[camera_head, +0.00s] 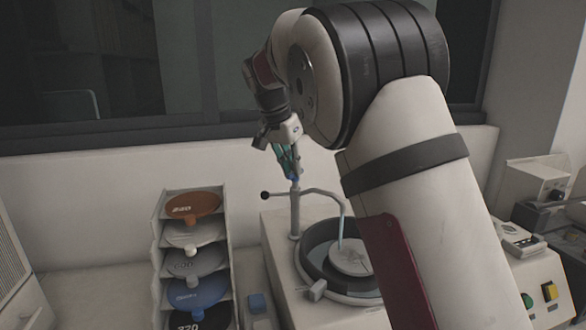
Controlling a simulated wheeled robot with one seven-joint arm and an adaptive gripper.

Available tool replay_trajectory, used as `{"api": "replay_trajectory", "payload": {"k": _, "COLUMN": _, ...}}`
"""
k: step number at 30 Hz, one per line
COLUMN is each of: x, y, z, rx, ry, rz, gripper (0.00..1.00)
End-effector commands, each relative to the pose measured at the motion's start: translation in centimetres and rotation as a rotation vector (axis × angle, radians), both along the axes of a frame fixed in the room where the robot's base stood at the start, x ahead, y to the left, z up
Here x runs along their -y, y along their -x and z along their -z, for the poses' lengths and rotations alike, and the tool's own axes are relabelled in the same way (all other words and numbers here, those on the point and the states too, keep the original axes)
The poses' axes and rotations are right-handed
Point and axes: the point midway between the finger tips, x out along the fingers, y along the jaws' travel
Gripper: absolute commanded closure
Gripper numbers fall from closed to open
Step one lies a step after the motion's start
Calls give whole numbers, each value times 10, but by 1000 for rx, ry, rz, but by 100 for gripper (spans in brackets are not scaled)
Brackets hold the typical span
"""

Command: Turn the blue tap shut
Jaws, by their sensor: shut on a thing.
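The blue tap (292,178) shows as a small blue patch at the top of a grey upright pipe (295,212), at the back left of a polishing machine. My gripper (288,162) points down from above and is shut on the blue tap. The fingers hide most of the tap, so its turned angle cannot be made out.
A curved spout (328,193) reaches over the round dark bowl (318,268) of the machine. A black knob (264,195) sticks out left of the pipe. A rack (160,262) of coloured discs stands to the left. A control box (540,290) is at right.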

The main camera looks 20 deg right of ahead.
Motion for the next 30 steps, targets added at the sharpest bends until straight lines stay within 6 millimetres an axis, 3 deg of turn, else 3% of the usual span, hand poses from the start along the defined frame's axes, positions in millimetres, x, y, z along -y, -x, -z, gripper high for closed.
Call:
{"api": "replay_trajectory", "payload": {"k": 15, "x": -2, "y": -7, "z": 1, "rx": 5, "ry": 1, "rz": 452, "gripper": 100}}
{"api": "replay_trajectory", "payload": {"k": 30, "x": -2, "y": -7, "z": -1, "rx": 4, "ry": -1, "rz": 653, "gripper": 100}}
